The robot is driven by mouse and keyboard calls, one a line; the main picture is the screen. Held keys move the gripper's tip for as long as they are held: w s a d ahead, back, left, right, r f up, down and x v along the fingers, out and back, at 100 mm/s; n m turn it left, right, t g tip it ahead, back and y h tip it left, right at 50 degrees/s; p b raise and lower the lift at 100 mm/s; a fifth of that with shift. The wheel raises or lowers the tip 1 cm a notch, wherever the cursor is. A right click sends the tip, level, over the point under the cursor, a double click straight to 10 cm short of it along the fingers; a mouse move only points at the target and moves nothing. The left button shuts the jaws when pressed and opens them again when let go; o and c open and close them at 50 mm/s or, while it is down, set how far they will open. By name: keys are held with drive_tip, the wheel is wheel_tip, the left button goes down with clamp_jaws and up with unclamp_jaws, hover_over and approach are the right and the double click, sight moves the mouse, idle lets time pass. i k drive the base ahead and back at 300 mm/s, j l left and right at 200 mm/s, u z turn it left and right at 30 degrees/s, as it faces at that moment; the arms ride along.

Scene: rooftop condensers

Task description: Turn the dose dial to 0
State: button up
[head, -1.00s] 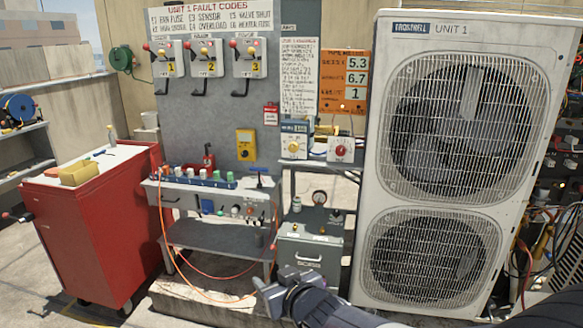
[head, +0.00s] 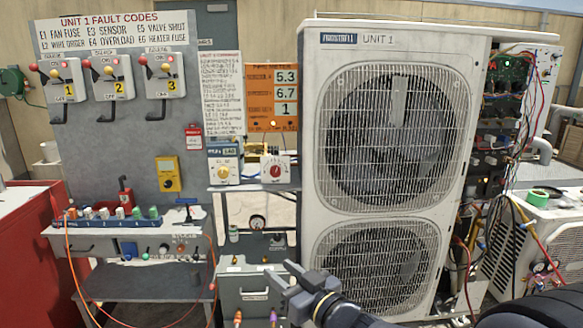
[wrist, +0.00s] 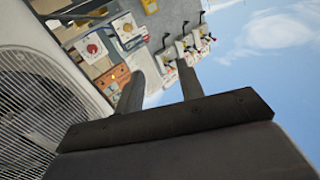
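Two dials stand on a small shelf left of the condenser. One is a yellow knob (head: 224,172) on a white and blue box; the other is a red knob (head: 275,171) on a white box. The labels are too small to read, so I cannot tell which is the dose dial or its setting. My gripper (head: 288,286) is low in front of the condenser, below and apart from both dials. In the wrist view its two fingers (wrist: 160,70) are spread with nothing between them. The red knob (wrist: 92,48) and yellow knob (wrist: 127,28) show beyond, tilted.
The condenser, Unit 1 (head: 313,120), stands close right of the dials. An orange readout board (head: 272,98) is above them. Three numbered levers (head: 108,80) are on the grey panel. A workbench (head: 180,236) with several coloured items and a red cabinet (head: 25,250) are left.

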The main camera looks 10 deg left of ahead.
sight(223, 172)
drive_tip(key=i+j+z, duration=0.15)
drive_tip(key=j+z, duration=0.25)
drive_tip(key=j, duration=0.5)
drive_tip(key=i+j+z, duration=0.1)
drive_tip(key=j+z, duration=0.3)
drive_tip(key=j, duration=0.45)
drive_tip(key=k+j+z, duration=0.1)
drive_tip(key=j+z, duration=0.35)
drive_tip(key=j, duration=0.85)
drive_tip(key=k+j, duration=0.1)
drive_tip(key=j, duration=0.25)
